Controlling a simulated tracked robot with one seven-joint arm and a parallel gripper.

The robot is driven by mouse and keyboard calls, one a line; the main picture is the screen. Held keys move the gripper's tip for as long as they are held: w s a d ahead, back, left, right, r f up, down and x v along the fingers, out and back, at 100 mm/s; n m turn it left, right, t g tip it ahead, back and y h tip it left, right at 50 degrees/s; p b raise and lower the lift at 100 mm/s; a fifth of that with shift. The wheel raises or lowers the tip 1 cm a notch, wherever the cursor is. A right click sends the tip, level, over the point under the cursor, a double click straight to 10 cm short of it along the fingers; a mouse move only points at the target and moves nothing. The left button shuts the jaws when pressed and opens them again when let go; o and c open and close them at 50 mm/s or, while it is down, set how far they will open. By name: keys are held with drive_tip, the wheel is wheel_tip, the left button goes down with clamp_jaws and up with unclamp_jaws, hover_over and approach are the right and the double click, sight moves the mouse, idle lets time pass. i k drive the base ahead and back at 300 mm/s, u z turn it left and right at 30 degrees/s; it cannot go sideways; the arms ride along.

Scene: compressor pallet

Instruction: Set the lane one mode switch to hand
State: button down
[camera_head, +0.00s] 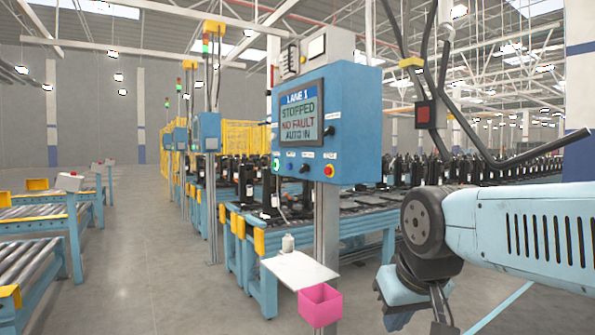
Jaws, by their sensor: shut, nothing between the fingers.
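The lane one control box (345,120) is blue and stands on a grey post, centre-right of the head view. Its screen (300,118) reads "LANE 1", "STOPPED", "NO FAULT" and a line beginning "AUTO IN". A black knob (328,131) sits right of the screen, and another dark control (304,168) sits in the lower row. Their labels are too small to read, so I cannot tell which is the mode switch or where it points. My gripper (442,316) is low on the right, partly cut off by the bottom edge, shut and empty, apart from the box.
A red button on yellow (329,171) and a green-ringed button (276,163) share the panel. Below are a white shelf (300,270) with a small bottle and a pink bin (320,305). Blue conveyors with dark parts run behind.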

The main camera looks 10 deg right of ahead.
sight(305, 166)
drive_tip(key=i, duration=0.85)
drive_tip(key=u, duration=0.2)
drive_tip(key=k, duration=0.8)
drive_tip(key=z, duration=0.25)
drive_tip(key=i, duration=0.8)
drive_tip(key=u, duration=0.1)
